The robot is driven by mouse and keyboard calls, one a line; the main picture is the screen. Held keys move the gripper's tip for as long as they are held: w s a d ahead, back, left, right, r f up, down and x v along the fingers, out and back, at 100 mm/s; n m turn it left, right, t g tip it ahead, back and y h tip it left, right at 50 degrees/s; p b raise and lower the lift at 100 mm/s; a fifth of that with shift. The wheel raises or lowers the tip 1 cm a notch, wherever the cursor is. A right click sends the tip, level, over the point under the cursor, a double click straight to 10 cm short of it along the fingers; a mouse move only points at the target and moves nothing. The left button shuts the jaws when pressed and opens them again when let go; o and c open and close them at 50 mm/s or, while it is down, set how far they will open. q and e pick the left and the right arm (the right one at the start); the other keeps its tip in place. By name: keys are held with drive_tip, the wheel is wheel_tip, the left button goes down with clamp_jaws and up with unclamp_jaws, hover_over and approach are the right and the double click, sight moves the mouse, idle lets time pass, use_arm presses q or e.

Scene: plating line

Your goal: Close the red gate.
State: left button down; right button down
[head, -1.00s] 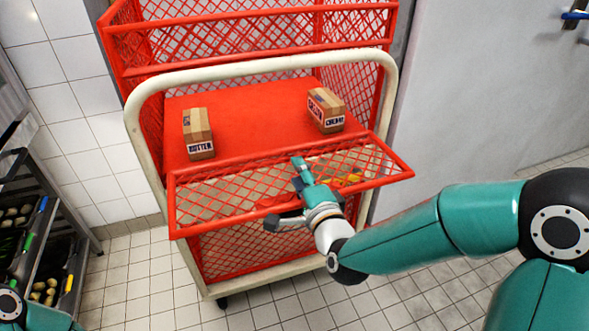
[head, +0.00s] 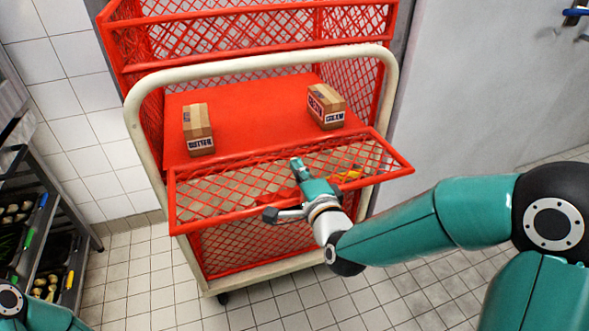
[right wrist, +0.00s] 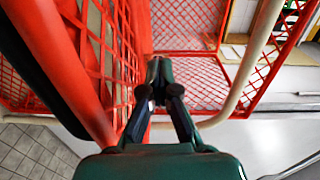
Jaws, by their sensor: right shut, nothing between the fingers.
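The red gate (head: 225,189) is a mesh panel on the front of the red cage trolley. It is tipped outward toward me, its near edge jutting past the cream frame. My right gripper (head: 296,163) is shut and empty. It overlaps the middle of the gate's mesh in the head view, and I cannot tell whether it touches. In the right wrist view the shut fingers (right wrist: 162,85) are close beside a red frame bar and mesh at the left. My left gripper is out of view; only a bit of that arm shows at the lower left.
Two cartons, the left one (head: 197,130) and the right one (head: 326,106), stand on the red shelf (head: 255,110). A cream tubular frame (head: 250,67) arches over the gate. A dark rack with crates (head: 45,240) stands at left. A grey door (head: 480,90) is at right.

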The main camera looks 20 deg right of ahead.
drive_tip(key=c, duration=1.9)
unclamp_jaws()
drive_tip(key=o, duration=0.8)
drive_tip(key=shift+o, duration=0.2)
wheel_tip(320, 180, up, 10)
